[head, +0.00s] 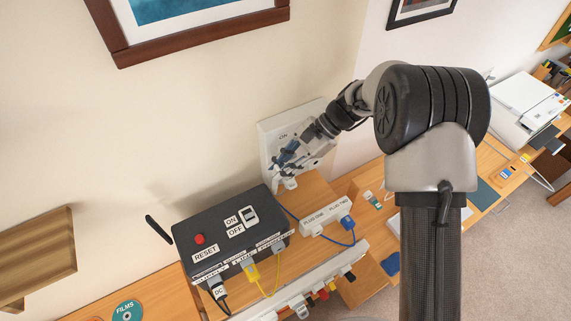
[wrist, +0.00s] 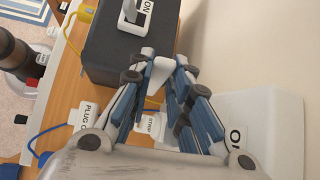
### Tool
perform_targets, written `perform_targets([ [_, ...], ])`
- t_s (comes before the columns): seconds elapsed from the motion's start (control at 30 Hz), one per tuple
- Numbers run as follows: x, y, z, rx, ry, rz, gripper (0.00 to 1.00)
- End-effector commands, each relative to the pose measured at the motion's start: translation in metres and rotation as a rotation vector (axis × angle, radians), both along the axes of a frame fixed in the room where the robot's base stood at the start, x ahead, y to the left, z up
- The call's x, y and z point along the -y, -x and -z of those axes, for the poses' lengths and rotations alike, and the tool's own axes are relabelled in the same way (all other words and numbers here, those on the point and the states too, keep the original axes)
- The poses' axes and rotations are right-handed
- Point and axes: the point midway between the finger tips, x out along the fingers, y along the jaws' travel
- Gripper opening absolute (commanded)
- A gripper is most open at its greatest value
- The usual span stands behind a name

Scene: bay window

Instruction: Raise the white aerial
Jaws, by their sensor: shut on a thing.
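The black router box (head: 215,215) stands on the wooden desk with a red RESET button, an ON/OFF switch and plugs along its front. The white aerial (wrist: 161,70) is at the box's right end. Its short white end also shows in the head view (head: 287,183). My gripper (head: 281,170) reaches down beside the box, and its blue-padded fingers (wrist: 160,76) are shut on the white aerial. The fingers hide part of it, so I cannot tell its exact tilt. A black aerial (head: 158,229) leans outward at the box's left end.
A white wall box (head: 268,150) marked ON stands close behind my gripper. A white plug strip (head: 322,226) with a blue cable lies right of the router. A yellow cable (head: 252,272) runs from the front. A framed picture (head: 122,46) hangs above.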

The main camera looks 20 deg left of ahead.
Motion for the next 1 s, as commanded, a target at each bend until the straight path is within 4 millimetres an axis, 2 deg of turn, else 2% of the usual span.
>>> perform_targets([
  [0.5, -0.0021, -0.0013, -0.0001, -0.014, 0.014, 0.000, 0.00],
  [0.53, -0.0021, -0.0013, -0.0001, -0.014, 0.014, 0.000, 0.19],
  [0.8, -0.0020, -0.0014, -0.0001, -0.013, 0.014, 0.001, 0.37],
  [1.0, -0.0020, -0.0015, -0.0002, -0.013, 0.013, 0.000, 0.38],
])
